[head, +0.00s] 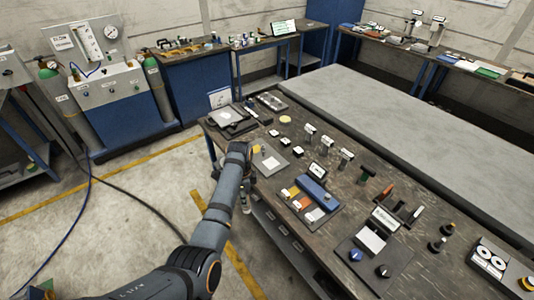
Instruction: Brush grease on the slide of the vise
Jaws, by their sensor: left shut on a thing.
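My left arm reaches in from the bottom left. Its wrist is over the near edge of the dark workbench (300,168), and my left gripper (252,156) is small and mostly hidden by the wrist. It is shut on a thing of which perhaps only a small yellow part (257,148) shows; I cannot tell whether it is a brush. Just right of it lies a grey plate with a pale square (272,161). I cannot clearly make out a vise, its slide or grease at this size. My right gripper is not in view.
A blue block (318,193) lies on a dark mat with orange and white pieces. Several small labelled stands (310,134) line the bench's middle. A dark panel with knobs (372,254) is nearer. A grey flat surface (400,120) lies behind. Hoses cross the floor at left.

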